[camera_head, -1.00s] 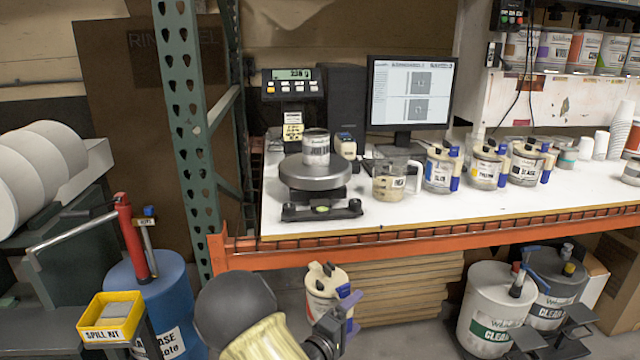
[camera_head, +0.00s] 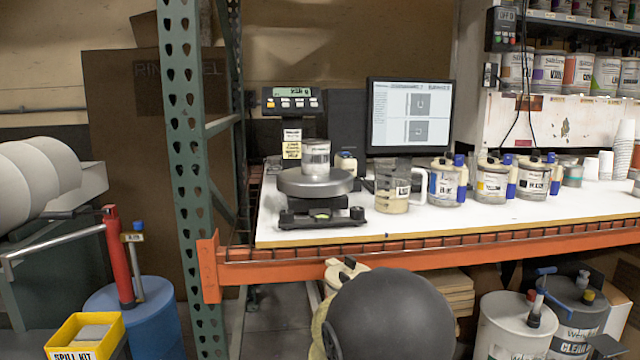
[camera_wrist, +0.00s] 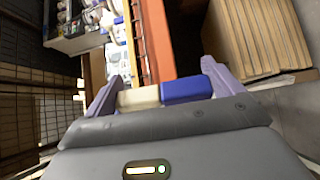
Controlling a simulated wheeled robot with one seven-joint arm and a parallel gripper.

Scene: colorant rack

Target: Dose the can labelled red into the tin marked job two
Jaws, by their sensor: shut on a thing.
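My gripper (camera_wrist: 160,92) is shut on the can's handle piece, a cream and blue block (camera_wrist: 185,89) between its two purple fingers in the wrist view. In the head view my arm's dark round joint covers the gripper and most of the held can. Only the can's cream lid (camera_head: 343,270) shows, in front of the bench's orange beam; its label is hidden now. A small grey metal tin (camera_head: 316,158) stands upright on the round plate of the scale (camera_head: 315,183). Its marking is too small to read.
A clear jug (camera_head: 393,190) stands right of the scale. Cans labelled blue (camera_head: 446,188), yellow (camera_head: 491,187) and black (camera_head: 532,182) follow along the bench. A monitor (camera_head: 408,116) stands behind. The green rack post (camera_head: 185,150) and orange beam (camera_head: 290,265) bound the bench.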

